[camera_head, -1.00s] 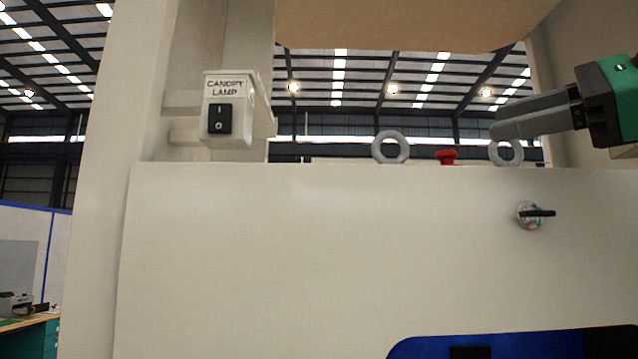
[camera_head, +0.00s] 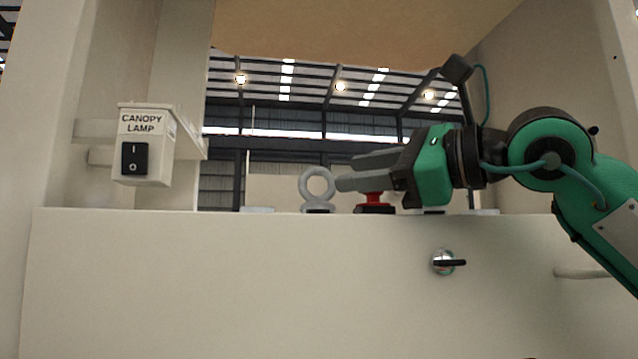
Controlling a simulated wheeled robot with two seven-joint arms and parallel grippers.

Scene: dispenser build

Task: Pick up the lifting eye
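A grey lifting eye (camera_head: 305,187), a ring on a dark base, stands upright on the top edge of the pale cabinet panel. My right gripper (camera_head: 344,172) comes in from the right, its two grey fingers pointing left and a gap showing between them. The lower fingertip overlaps the ring's right edge in the picture; I cannot tell whether they touch. Nothing shows between the fingers. The second lifting eye, seen earlier to the right, is hidden behind the gripper. My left gripper is out of view.
A red button (camera_head: 374,199) on a black base stands just right of the eye, beneath the fingers. A canopy lamp switch box (camera_head: 146,145) is at left. A rotary switch (camera_head: 444,262) sits on the panel front (camera_head: 230,285). A tan canopy (camera_head: 370,30) hangs above.

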